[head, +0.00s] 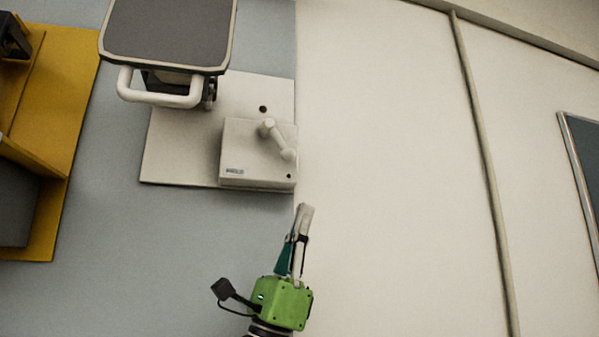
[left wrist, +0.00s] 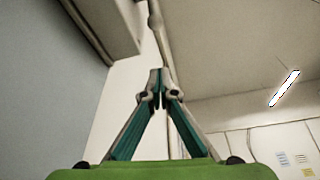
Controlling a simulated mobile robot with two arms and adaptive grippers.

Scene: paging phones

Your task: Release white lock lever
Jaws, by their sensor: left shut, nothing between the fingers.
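The white lock lever (head: 277,138) is a short rounded handle on the front of a pale box (head: 240,155), slanting from upper left to lower right. My left gripper (head: 305,210) is below and slightly right of the box, pointing up, apart from the lever. Its fingers are shut and empty. In the left wrist view the fingertips (left wrist: 160,78) meet in the middle. A pale rod shows above them there; I cannot tell if it is the lever. My right gripper is not in view.
The box sits on a pale backing plate (head: 180,150). Above it are a dark-topped pad (head: 170,35) and a white loop handle (head: 158,97). A yellow fixture (head: 75,110) is at left. A pipe (head: 480,150) runs down the bare wall at right.

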